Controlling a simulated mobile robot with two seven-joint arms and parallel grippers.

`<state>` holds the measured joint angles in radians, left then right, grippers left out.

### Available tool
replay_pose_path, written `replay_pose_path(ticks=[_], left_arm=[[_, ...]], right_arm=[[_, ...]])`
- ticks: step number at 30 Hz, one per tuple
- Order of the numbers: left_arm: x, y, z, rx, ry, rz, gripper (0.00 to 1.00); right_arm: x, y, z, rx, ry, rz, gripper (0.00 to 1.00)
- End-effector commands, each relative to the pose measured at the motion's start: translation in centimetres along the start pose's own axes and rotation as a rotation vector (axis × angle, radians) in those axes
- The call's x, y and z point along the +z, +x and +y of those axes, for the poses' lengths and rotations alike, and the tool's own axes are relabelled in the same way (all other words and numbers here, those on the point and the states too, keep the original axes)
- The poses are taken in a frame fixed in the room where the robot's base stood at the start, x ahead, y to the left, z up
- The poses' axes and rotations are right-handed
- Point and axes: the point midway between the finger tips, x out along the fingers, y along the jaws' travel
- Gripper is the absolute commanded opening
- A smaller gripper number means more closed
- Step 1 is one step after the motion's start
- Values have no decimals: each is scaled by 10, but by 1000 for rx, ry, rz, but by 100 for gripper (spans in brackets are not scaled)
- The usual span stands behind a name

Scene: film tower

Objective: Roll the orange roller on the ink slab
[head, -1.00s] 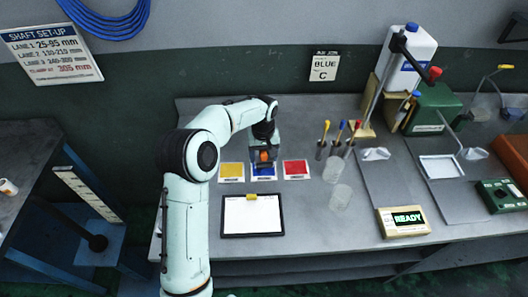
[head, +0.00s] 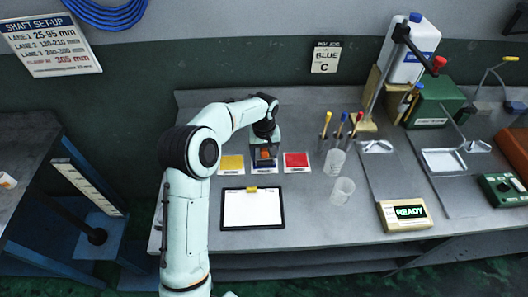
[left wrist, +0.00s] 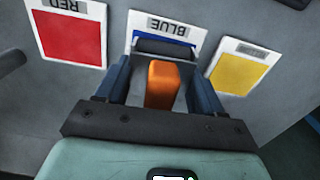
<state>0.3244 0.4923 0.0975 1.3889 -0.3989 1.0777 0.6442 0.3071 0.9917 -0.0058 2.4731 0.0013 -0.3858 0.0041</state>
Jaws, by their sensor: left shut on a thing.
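My left gripper (head: 265,157) is shut on the orange roller (left wrist: 163,85), its fingers on either side of the orange handle. The roller's dark cylinder (left wrist: 165,48) is over the blue ink slab (left wrist: 181,34), which is labelled BLUE in the left wrist view. I cannot tell whether the cylinder touches the slab. The handle also shows small in the head view (head: 265,154). The red slab (head: 296,161) lies to the right and the yellow slab (head: 232,163) to the left in the head view. My right gripper is not in view.
A clipboard (head: 252,222) lies in front of the slabs. Two clear cups (head: 342,190) and several coloured-cap tools (head: 340,128) stand to the right. A box reading READY (head: 405,213) is near the front edge. A wall card (head: 326,58) reads BLUE C.

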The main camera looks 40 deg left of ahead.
Motion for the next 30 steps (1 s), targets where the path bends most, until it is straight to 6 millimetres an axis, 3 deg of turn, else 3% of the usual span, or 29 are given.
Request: replay_pose_path(ticks=[30], left_arm=[[0, 10, 0, 1, 0, 0, 43]], right_arm=[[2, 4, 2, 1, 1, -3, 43]])
